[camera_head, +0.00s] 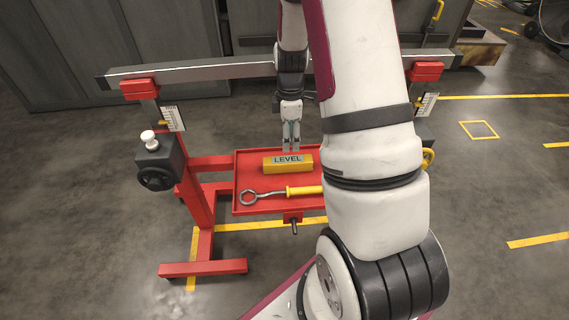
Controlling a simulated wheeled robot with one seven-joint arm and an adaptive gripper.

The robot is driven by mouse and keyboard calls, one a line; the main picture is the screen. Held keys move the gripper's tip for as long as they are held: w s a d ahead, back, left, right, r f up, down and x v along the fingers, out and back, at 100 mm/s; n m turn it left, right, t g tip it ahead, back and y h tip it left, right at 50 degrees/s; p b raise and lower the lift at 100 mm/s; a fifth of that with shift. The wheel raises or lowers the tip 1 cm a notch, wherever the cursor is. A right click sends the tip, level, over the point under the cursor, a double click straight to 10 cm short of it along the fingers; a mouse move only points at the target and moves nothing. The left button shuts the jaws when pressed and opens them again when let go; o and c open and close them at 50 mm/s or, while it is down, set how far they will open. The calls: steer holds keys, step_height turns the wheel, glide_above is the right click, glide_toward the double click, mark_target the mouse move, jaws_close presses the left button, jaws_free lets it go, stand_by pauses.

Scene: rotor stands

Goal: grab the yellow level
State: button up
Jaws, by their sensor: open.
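The yellow level (274,167) is a small yellow bar with a grey label reading LEVEL. It lies on a red tray (243,200) fixed to the red stand, toward the tray's middle. My gripper (290,150) points down just above and behind the level, near its upper edge. Its fingers are apart and nothing shows between them. Whether the fingertips touch the level cannot be told from this view. My arm hides the right part of the tray.
A wrench (262,196) with a yellow handle lies on the tray in front of the level. A grey beam (200,72) spans the red stand (205,215) behind the tray. A black clamp block with a knob (160,165) sits at left. Grey cabinets (120,40) stand behind.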

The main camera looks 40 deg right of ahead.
mark_target(288, 159)
step_height(288, 159, down, 7)
steer(key=shift+f+b, duration=0.15)
steer(key=shift+b, duration=0.6)
steer(key=shift+w+d+f+b, duration=0.1)
steer(key=shift+f+b, duration=0.2)
steer(key=shift+f, duration=0.55)
steer(key=shift+w+a+f+b, duration=0.15)
steer(key=shift+f+b, duration=0.1)
steer(key=shift+f, duration=0.6)
steer(key=shift+w+d+f+b, duration=0.15)
steer(key=shift+f+b, duration=0.15)
steer(key=shift+f, duration=0.55)
jaws_close()
